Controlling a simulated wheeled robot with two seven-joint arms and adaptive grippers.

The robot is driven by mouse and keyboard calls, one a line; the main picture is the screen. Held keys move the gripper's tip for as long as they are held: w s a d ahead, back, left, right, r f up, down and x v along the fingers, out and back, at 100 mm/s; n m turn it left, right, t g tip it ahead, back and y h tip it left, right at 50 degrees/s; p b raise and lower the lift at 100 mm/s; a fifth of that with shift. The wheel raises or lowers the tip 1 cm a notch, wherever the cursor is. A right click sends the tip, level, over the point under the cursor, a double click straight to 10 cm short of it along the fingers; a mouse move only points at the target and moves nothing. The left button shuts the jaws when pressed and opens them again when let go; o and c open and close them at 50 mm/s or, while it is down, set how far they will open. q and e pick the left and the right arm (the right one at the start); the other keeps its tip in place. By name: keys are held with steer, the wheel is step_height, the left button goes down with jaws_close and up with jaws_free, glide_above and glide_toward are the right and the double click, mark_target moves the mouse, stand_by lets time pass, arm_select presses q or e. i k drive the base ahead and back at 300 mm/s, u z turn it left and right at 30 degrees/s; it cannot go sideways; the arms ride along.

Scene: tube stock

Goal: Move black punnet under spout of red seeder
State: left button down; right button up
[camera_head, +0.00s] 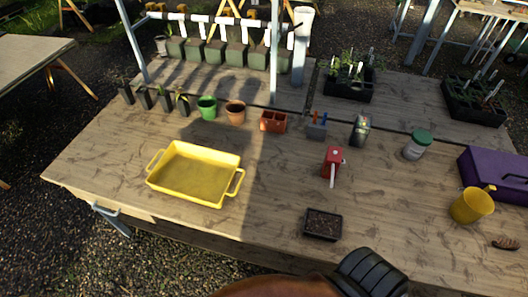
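The black punnet (323,225) is a small rectangular tray filled with dark soil. It sits flat near the front edge of the wooden bench, right of centre. The red seeder (332,157) stands behind it, with a pale spout (332,181) pointing toward the front of the bench. A strip of bare wood lies between the spout and the punnet, so they are apart. Neither of my grippers can be made out in the head view. A dark ribbed part and a brown rounded shape show at the bottom edge, with no fingers visible.
A yellow tray (196,172) lies to the left. A yellow jug (471,205), a purple box (497,174) and a green-lidded jar (417,146) stand to the right. Pots and a grey caddy (316,128) line the back. Bare wood surrounds the punnet.

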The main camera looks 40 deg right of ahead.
mark_target(319, 223)
steer(key=k, duration=0.5)
steer(key=z, duration=0.5)
steer(key=i, duration=0.35)
steer(key=z, duration=1.35)
